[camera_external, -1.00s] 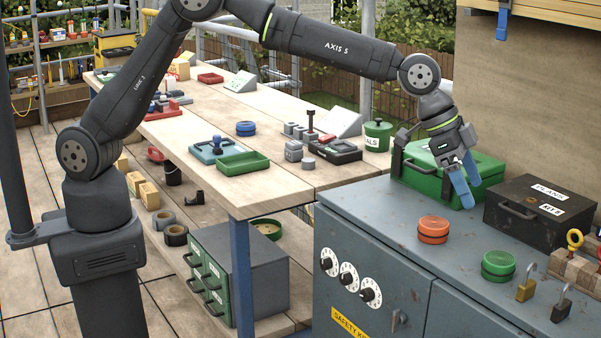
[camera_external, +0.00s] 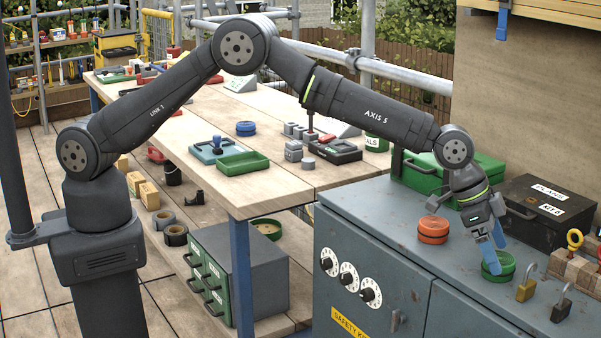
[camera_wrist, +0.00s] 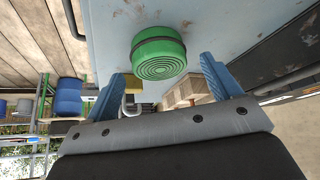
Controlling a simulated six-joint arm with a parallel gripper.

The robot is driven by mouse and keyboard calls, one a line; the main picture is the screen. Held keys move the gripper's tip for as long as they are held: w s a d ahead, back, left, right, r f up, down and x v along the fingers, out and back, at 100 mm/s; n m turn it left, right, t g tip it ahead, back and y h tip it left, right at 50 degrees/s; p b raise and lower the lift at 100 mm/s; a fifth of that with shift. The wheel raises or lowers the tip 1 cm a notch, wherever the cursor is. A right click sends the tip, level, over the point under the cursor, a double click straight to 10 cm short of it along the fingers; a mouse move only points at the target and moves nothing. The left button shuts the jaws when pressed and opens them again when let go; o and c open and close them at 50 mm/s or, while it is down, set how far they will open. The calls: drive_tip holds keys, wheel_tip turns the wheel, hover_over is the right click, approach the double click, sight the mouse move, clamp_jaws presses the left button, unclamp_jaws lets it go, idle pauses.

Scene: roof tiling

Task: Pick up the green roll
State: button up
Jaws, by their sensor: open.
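The green roll (camera_external: 497,267) stands on top of the grey-blue cabinet, right of the orange roll. My gripper (camera_external: 491,256) is right above and behind it in the external view, fingers pointing down and partly in front of the roll. In the wrist view the green roll (camera_wrist: 158,54) shows its ringed round top and sits beyond the two blue fingertips, between their lines. The gripper (camera_wrist: 160,75) is open and empty. I cannot tell whether a finger touches the roll.
The orange roll (camera_external: 433,229) stands to the left on the cabinet (camera_external: 385,232). Two padlocks, one brass (camera_external: 526,284) and one dark (camera_external: 562,304), stand close on the right. A black box (camera_external: 540,212) and a green box (camera_external: 425,173) lie behind. The cabinet's front left top is clear.

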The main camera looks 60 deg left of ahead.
drive_tip(key=shift+x, duration=1.35)
drive_tip(key=c, duration=1.1)
drive_tip(key=shift+r, duration=0.15)
